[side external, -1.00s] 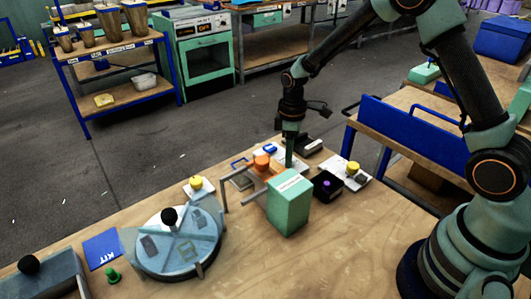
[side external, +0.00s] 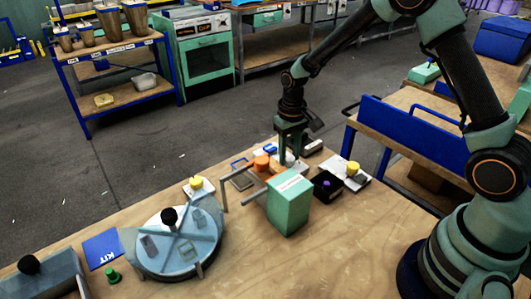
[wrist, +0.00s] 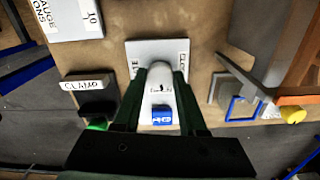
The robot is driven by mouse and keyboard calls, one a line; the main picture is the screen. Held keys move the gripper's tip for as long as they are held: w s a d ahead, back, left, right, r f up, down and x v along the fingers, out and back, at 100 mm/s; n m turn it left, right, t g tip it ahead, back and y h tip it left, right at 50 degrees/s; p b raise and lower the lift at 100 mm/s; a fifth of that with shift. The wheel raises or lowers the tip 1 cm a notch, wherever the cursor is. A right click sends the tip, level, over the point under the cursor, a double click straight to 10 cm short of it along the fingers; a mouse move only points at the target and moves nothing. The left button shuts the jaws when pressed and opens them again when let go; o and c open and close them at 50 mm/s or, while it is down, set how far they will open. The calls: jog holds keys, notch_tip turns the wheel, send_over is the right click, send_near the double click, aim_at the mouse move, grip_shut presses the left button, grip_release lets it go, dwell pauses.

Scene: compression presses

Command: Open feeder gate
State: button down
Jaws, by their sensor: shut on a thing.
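A white plate (wrist: 140,50) with partly covered lettering lies on the bench in the wrist view. A rounded white handle (wrist: 160,72) stands over it, with a small blue labelled piece (wrist: 162,117) nearer my wrist. My gripper (wrist: 162,80) has its dark green fingers on both sides of the handle and is shut on it. In the side external view my gripper (side external: 290,153) points down behind the green block (side external: 289,203), with something white between its fingers. The lettering on the plate cannot be read in full, since my fingers hide its middle.
An orange part (side external: 262,162) is left of my gripper. A black box (side external: 326,186) and a yellow knob (side external: 352,168) are to the right. A round light-blue turntable (side external: 178,255) stands at the front left.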

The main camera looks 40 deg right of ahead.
aim_at(289, 158)
jog(key=shift+m, duration=0.6)
jog(key=shift+c, duration=2.3)
grip_release()
notch_tip(289, 158, up, 12)
jog(key=shift+r, duration=0.2)
